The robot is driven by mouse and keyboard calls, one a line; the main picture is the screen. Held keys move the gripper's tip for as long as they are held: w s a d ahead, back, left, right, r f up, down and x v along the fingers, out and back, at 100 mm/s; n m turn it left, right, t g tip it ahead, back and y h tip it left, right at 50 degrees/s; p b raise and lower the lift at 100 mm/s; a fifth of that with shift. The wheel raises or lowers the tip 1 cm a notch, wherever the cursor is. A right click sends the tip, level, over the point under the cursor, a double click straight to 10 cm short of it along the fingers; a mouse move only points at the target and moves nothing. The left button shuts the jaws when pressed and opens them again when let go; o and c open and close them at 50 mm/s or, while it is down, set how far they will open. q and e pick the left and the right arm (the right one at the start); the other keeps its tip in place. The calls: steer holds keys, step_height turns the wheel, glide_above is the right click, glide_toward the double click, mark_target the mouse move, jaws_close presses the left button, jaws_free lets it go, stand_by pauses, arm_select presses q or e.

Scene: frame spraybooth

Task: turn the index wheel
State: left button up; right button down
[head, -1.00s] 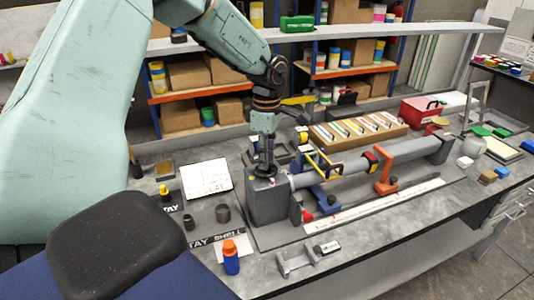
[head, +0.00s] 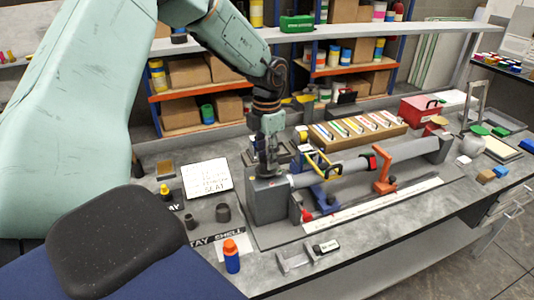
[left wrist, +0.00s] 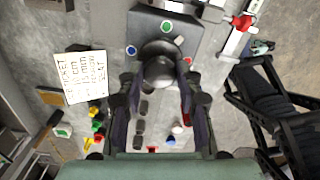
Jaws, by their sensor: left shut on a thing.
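The index wheel (left wrist: 160,66) shows in the left wrist view as a dark round knob on top of a grey block. In the head view this block (head: 268,205) stands at the left end of a long grey tube (head: 335,170), and the wheel is hidden behind the gripper. My left gripper (head: 266,170) points straight down over the block. In the left wrist view its two fingers (left wrist: 161,75) lie on either side of the wheel, shut on it.
A yellow clamp (head: 323,164) and an orange bracket (head: 383,175) stand along the tube. A white card (head: 206,178), dark cups (head: 223,212) and a blue bottle with an orange cap (head: 231,256) are left of the block. A tray of coloured strips (head: 357,128) lies behind.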

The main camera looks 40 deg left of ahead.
arm_select(q)
steer(key=n, duration=0.4)
steer(key=shift+w+a+r+n, duration=0.1)
steer(key=shift+w+r+n, duration=0.1)
steer(key=shift+n, duration=1.9)
steer(key=o, duration=1.2)
steer(key=shift+s, duration=0.2)
steer(key=shift+c, duration=0.2)
steer(key=shift+f, duration=0.1)
